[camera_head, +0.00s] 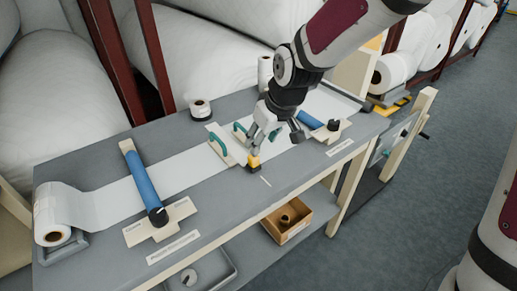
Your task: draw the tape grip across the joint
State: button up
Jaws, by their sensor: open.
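A small yellow and black block (254,163), which looks like the tape grip, sits at the near edge of the pale wadding strip (182,171). My gripper (263,149) is open, low over the strip and right at this block. I cannot tell whether the fingers touch it. Two flat pieces with teal handles lie across the strip near its middle: one plate (221,149) to the left of my gripper, the other handle (240,130) close beside it. The joint itself is mostly hidden by my gripper and arm.
A blue roller (145,180) crosses the strip at left, another (311,120) at right. Small rolls (200,109) stand at the back. A cardboard box (287,220) sits below the grey bench (222,205).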

jog(key=shift+v, duration=1.25)
jog(key=s+d+r+m, duration=0.2)
jog(key=s+d, duration=0.3)
jog(key=s, duration=0.3)
jog(key=s+d+r+m+h, duration=0.1)
jog(key=s+d+r+m, duration=0.1)
jog(key=s+d+r, duration=0.3)
jog(key=s+d+r+m+t+h, duration=0.1)
jog(key=s+d+r, duration=0.3)
jog(key=s, duration=0.8)
jog(key=shift+d+m, duration=0.8)
jog(key=shift+m, duration=0.1)
jog(key=shift+h, duration=0.3)
